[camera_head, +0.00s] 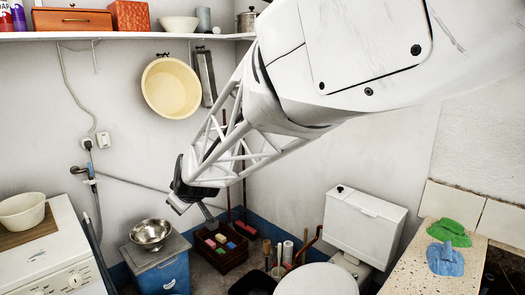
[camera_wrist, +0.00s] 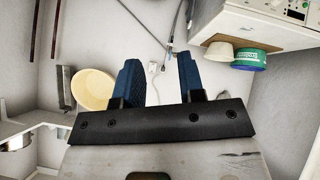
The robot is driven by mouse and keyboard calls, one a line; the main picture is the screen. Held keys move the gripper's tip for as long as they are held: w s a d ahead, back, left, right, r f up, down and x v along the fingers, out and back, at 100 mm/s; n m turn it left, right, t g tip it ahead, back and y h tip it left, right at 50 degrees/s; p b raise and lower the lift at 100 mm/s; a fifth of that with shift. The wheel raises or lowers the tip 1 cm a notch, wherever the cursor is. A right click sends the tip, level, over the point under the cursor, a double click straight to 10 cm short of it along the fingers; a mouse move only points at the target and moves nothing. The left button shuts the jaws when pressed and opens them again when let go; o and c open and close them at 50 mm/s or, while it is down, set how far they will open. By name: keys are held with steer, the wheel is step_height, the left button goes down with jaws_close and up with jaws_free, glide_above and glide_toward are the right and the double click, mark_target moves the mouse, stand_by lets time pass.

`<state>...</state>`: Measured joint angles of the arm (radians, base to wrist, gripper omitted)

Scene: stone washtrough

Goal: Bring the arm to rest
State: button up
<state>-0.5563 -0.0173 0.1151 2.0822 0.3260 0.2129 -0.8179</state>
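My arm reaches in from the upper right of the head view, its lattice forearm sloping down to the left. My gripper (camera_head: 206,216) hangs in the air in front of the back wall, right of the steel bowl in the picture; its fingers are small and partly hidden there. In the wrist view my gripper (camera_wrist: 160,82) shows two blue fingers set well apart. Nothing is between them but a view of the wall with a socket and cable. The gripper is open and empty and touches nothing that I can see.
A steel bowl (camera_head: 151,233) stands on a blue cabinet (camera_head: 165,277). A crate (camera_head: 220,248) with coloured blocks stands below. A yellow basin (camera_head: 171,88) hangs on the wall under the shelf (camera_head: 120,36). A toilet cistern (camera_head: 364,227) and a ledge with cloths (camera_head: 446,258) are right.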

steer(key=s+d+r+m+g+h, duration=0.15)
steer(key=s+d, duration=0.25)
steer(key=d, duration=0.4)
steer(key=s+d+m, duration=0.2)
steer(key=s+d, duration=0.2)
steer(key=d, duration=0.4)
steer(key=s+d+r+m+h, duration=0.1)
steer(key=s+d+m, duration=0.1)
steer(key=s+d, duration=0.45)
steer(key=s+d+f+m+g+h, duration=0.3)
steer(key=s+d+m, duration=0.4)
steer(key=s+d, duration=1.1)
steer(key=shift+f, duration=0.2)
steer(key=shift+o, duration=0.5)
